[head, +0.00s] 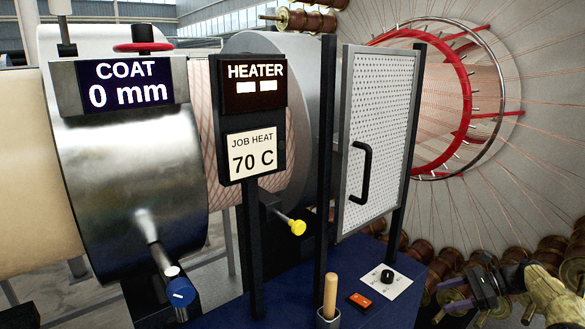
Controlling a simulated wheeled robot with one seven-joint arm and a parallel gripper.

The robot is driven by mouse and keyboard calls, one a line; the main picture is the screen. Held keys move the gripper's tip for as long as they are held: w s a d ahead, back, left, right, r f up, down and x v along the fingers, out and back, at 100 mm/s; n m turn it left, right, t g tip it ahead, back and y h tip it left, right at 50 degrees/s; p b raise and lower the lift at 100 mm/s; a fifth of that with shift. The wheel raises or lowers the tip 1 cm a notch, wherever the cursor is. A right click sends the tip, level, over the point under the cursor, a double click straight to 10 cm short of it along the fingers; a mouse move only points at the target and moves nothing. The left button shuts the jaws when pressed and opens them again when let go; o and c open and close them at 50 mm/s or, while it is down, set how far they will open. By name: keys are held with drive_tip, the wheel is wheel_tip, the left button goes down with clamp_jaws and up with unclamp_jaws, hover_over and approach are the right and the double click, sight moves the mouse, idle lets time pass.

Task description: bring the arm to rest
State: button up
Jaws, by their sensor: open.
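My gripper (452,296) is at the lower right of the head view, in front of the brown spools of the carousel. Its two fingers point left and stand apart, with nothing seen between them. My pale arm runs from it to the right edge of the picture, where the rest is cut off. The gripper is to the right of the blue bench (375,262) and appears apart from it, though the exact depth is hard to tell.
A perforated guard door (377,125) with a black handle stands upright near the middle. A black knob (387,277), an orange switch (360,300) and a wooden-handled tool (330,296) are on the bench. Signs read COAT 0 mm (125,84), HEATER (255,85) and JOB HEAT 70 C (253,153).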

drive_tip(key=s+a+r+n+g+h+p, duration=0.1)
drive_tip(key=a+r+n+g+h+p, duration=0.2)
drive_tip(key=a, duration=0.8)
drive_tip(key=s+a+r+n+g+h, duration=0.1)
drive_tip(key=a+n+h, duration=0.4)
drive_tip(key=a, duration=0.5)
drive_tip(key=s+a+r+n+t+h+p, duration=0.1)
drive_tip(key=s+a+r+n, duration=0.1)
drive_tip(key=s+n, duration=0.2)
drive_tip(key=s+a+r+n+t+h+p, duration=0.1)
drive_tip(key=s+a+r+n+p, duration=0.1)
drive_tip(key=s, duration=0.9)
drive_tip(key=s+a+r+n+t+h+p, duration=0.1)
drive_tip(key=s+a+r+n+h, duration=0.1)
drive_tip(key=s+n, duration=0.4)
drive_tip(key=shift+s+a+t, duration=0.3)
drive_tip(key=shift+s+a, duration=0.5)
drive_tip(key=shift+s, duration=0.15)
